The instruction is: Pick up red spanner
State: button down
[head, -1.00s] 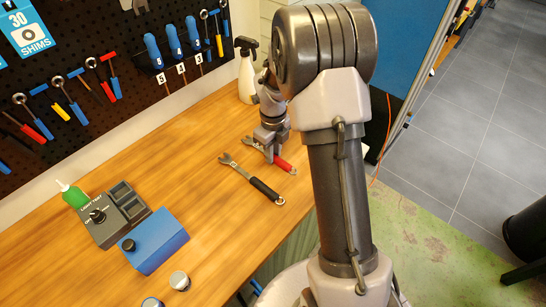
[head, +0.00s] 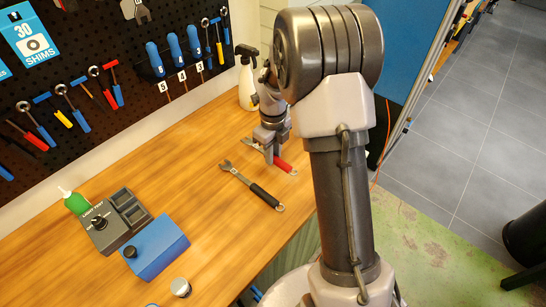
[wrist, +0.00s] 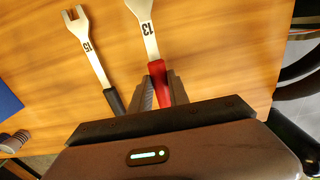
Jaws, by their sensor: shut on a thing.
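The red spanner (head: 284,167) lies at the right part of the wooden workbench in the head view, its red handle towards the front edge. In the wrist view its red handle (wrist: 158,82) sits between the fingers, and its metal shaft marked 13 points away. My gripper (head: 270,156) points down at the bench and is shut on the red spanner's handle; the fingers also show in the wrist view (wrist: 163,92). I cannot tell whether the spanner is clear of the bench. A black-handled spanner (head: 252,187), marked 15 in the wrist view (wrist: 88,48), lies just left of it.
A white spray bottle (head: 247,80) stands behind my gripper. A tool pegboard (head: 110,60) lines the back. The bench middle is clear.

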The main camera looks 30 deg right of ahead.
jog(key=s+a, duration=0.1)
jog(key=s, duration=0.4)
jog(key=s+a+r, duration=0.1)
jog(key=s, duration=0.3)
jog(key=s+a+r, duration=0.1)
jog(key=s+a, duration=0.1)
jog(key=s, duration=0.3)
jog(key=shift+s+r+p, duration=0.1)
jog(key=shift+s+p, duration=0.2)
jog(key=shift+p, duration=0.05)
jog(key=shift+s+a, duration=0.15)
jog(key=shift+s, duration=0.3)
